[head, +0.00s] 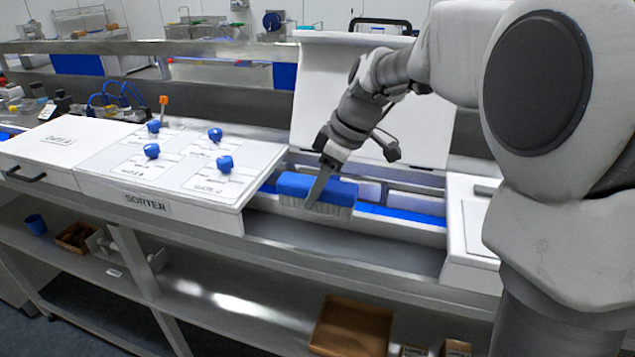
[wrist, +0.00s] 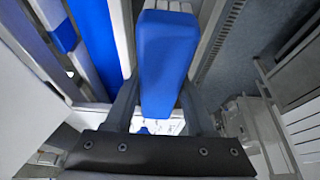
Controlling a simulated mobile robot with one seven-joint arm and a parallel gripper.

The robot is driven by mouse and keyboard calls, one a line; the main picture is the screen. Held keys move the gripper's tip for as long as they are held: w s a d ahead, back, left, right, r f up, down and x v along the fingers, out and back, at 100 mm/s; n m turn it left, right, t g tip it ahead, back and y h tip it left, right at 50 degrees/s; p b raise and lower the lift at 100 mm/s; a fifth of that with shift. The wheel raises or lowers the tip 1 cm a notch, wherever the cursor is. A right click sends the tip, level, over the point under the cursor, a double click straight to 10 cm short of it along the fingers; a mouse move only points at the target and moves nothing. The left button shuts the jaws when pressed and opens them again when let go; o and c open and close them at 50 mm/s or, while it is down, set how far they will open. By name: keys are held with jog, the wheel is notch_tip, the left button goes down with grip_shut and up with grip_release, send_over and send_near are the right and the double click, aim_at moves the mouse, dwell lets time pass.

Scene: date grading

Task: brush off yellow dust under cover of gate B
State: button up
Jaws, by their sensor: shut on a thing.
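My gripper (head: 318,183) is shut on a blue-backed brush (head: 295,187) with pale bristles pointing down. In the wrist view the blue brush back (wrist: 166,60) sits between the two fingers. The brush is at the opened section of the sorter, over or in the channel with the blue belt (head: 400,216). A white cover (head: 350,95) stands raised behind it. I cannot tell whether the bristles touch anything. No yellow dust can be made out. The writing on the raised cover, if any, is not readable.
Left of the opening is a white sorter panel (head: 110,185) with several blue knobs. A closed cover labelled GATE A (head: 50,140) is further left. A white box section (head: 468,235) bounds the right. A brown box (head: 350,325) lies on the shelf below.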

notch_tip(320, 180, down, 8)
jog(key=b, duration=0.6)
jog(key=shift+f, duration=0.15)
jog(key=shift+f+b, duration=0.55)
jog(key=shift+b, duration=0.1)
dwell(0.4)
jog(key=shift+d, duration=0.1)
